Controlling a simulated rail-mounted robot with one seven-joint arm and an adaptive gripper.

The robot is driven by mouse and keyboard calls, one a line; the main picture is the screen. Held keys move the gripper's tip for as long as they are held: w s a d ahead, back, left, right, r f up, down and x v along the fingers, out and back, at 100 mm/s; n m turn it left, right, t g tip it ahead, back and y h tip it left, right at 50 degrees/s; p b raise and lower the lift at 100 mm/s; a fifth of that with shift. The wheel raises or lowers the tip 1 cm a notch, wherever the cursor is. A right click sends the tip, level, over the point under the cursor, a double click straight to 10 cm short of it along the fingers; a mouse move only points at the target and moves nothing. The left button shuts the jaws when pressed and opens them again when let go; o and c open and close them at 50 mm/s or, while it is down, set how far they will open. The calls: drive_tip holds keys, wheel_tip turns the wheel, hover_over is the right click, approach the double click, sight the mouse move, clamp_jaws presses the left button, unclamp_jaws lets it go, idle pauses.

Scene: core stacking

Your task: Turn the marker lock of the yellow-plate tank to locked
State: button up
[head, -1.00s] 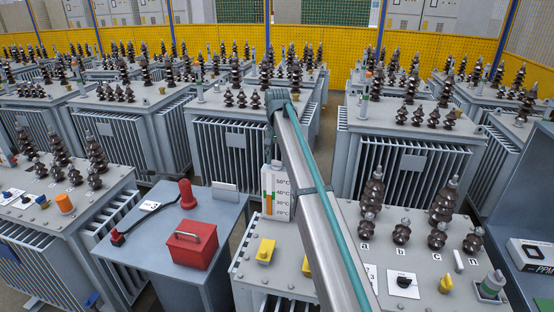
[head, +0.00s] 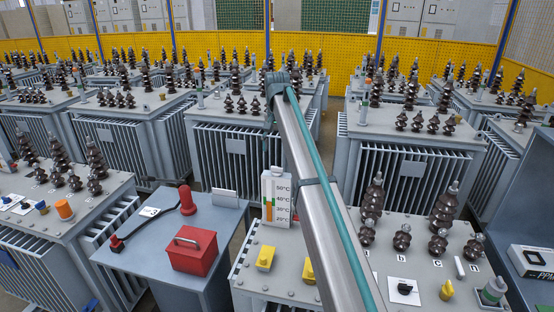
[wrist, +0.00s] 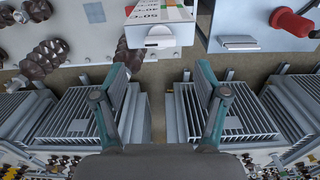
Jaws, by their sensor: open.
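The near right grey tank (head: 285,238) carries brown bushings, yellow fittings (head: 265,257) and a black knob on a white plate (head: 404,288). The near left tank (head: 98,222) carries small blue and dark knobs on white plates (head: 22,204) and an orange cap (head: 64,210). I cannot make out a yellow plate or tell which knob is the marker lock. In the wrist view my gripper (wrist: 161,105) is open and empty, its teal fingers wide apart over the gap between tanks. My gripper is not clear in the head view; my arm hides part of the right tank's top.
A thermometer block (head: 276,195) stands at the right tank's back edge, close ahead in the wrist view (wrist: 158,15). A grey bench (head: 160,258) with a red box (head: 195,250) and red handle (head: 187,199) stands between the near tanks. Rows of tanks stand behind.

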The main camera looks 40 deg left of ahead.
drive_tip(key=shift+r, duration=2.35)
